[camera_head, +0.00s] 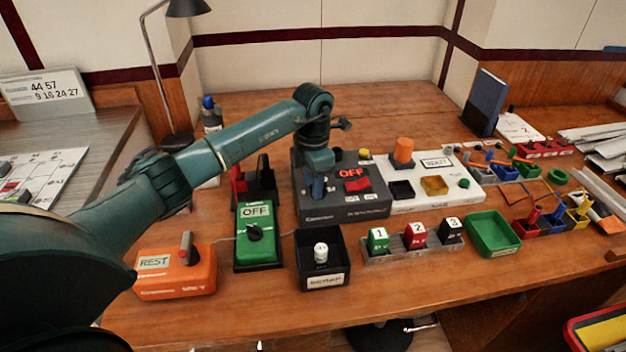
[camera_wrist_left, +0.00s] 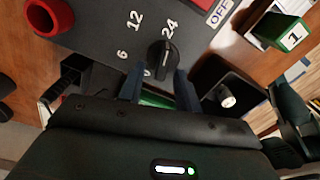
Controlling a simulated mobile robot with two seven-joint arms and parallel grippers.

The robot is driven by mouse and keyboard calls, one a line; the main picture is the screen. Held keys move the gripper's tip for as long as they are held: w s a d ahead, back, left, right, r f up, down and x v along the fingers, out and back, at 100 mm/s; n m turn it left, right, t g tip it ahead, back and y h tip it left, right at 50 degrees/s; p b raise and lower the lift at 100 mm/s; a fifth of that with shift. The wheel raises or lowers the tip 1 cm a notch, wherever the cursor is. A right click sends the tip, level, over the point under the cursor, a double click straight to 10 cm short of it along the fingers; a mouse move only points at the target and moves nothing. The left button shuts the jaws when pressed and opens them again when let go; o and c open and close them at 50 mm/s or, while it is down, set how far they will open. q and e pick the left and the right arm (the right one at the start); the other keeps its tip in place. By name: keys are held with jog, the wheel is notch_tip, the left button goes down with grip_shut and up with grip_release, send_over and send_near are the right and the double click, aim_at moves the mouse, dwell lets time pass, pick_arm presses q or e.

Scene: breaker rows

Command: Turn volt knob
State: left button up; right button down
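The volt knob (camera_wrist_left: 161,59) is black with a ridged grip, on the dark grey panel (camera_wrist_left: 95,25) of a power box (camera_head: 345,208). The printed numbers 6, 12 and 24 stand around it. Its ridge is tilted, with the upper end near 24. In the head view my gripper hides the knob. My left gripper (camera_wrist_left: 160,76) is open, with one fingertip on either side of the knob's lower part; I cannot tell whether they touch it. It also shows in the head view (camera_head: 317,190), pointing down at the box's left part. My right gripper is not in view.
A red switch (camera_head: 357,185) under a red OFF sign is just right of my gripper. A green OFF box (camera_head: 257,235) stands left, a black bin (camera_head: 322,275) in front. A white board with an orange knob (camera_head: 403,150) adjoins on the right. The front table edge is mostly clear.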

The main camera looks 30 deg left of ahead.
pick_arm(q)
jog(key=shift+c, duration=0.5)
grip_shut()
